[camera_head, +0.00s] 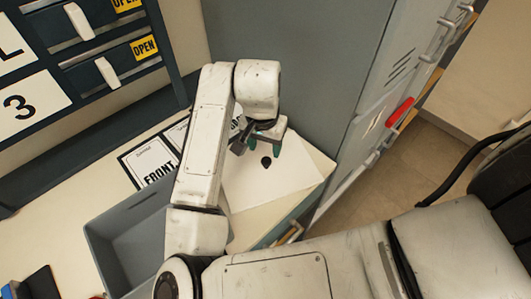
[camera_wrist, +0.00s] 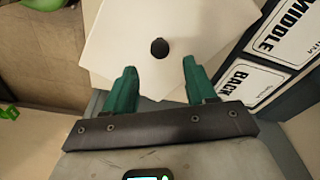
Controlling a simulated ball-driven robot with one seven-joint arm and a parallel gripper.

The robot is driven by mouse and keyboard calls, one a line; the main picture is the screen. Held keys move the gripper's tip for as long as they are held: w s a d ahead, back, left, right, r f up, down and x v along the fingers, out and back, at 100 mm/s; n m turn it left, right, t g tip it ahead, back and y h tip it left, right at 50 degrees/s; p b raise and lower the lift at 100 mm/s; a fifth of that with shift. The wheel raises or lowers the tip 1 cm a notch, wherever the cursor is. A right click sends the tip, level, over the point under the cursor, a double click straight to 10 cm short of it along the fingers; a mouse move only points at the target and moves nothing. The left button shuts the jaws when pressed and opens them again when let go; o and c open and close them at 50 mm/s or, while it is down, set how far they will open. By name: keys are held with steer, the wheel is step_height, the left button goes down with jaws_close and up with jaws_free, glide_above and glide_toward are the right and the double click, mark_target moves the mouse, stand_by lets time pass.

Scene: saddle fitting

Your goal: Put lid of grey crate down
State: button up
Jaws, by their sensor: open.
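A white, flat, square lid (camera_head: 282,185) with a black round knob (camera_head: 266,162) lies on the counter, to the right of the grey crate. The wrist view also shows the lid (camera_wrist: 195,35) and its knob (camera_wrist: 158,48). My gripper (camera_head: 264,148) is open and empty, close to the knob. In the wrist view its green fingers (camera_wrist: 159,68) stand apart, with the knob just beyond the gap between their tips. I cannot tell whether they touch the lid. The grey crate (camera_head: 103,252) is open on top; my arm hides its right part.
Printed cards, one reading FRONT (camera_head: 158,172), lie behind the crate. A dark drawer rack (camera_head: 95,95) stands at the upper left. A grey cabinet with a red handle (camera_head: 400,112) stands to the right of the counter. Small dark items sit at the lower left.

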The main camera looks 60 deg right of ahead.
steer(key=r, duration=0.5)
steer(key=shift+a+r, duration=0.3)
